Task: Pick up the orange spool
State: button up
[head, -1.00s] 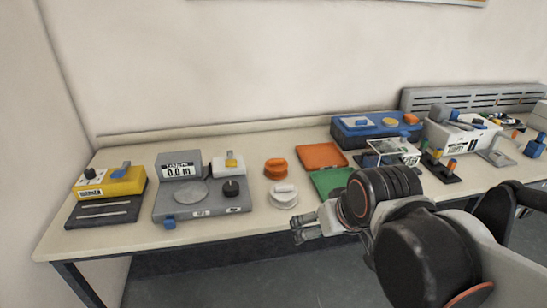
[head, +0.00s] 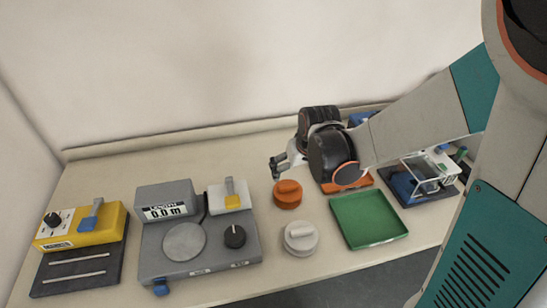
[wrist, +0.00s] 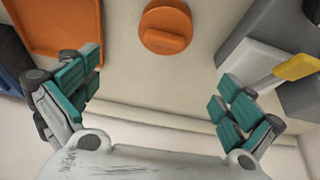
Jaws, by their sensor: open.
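The orange spool (head: 287,194) is a short round piece with a raised bar on top. It stands on the table behind the white spool (head: 301,238). My gripper (head: 281,165) is just behind the orange spool and above the table, open and empty. In the wrist view the orange spool (wrist: 166,27) shows at the top centre, beyond and between the spread teal-padded fingers (wrist: 160,95). The fingers do not touch it.
A grey length gauge (head: 200,235) with a dial stands to the left, and a yellow box (head: 80,226) further left. A green tray (head: 369,217) lies to the right. An orange tray (wrist: 52,28) is beside the spool, partly hidden by my arm in the head view.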

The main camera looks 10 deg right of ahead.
aim_at(289, 186)
jog(key=b+x, duration=0.3)
jog(key=x, duration=0.5)
jog(key=shift+w+f, duration=0.1)
jog(key=shift+f, duration=0.2)
jog(key=shift+a+f+b, duration=0.15)
jog(key=shift+f+b, duration=0.3)
jog(key=shift+f, duration=0.1)
jog(key=b+x, duration=0.2)
jog(key=x, duration=0.2)
jog(key=shift+a+f, duration=0.1)
jog(key=shift+a, duration=0.05)
jog(key=c, duration=1.1)
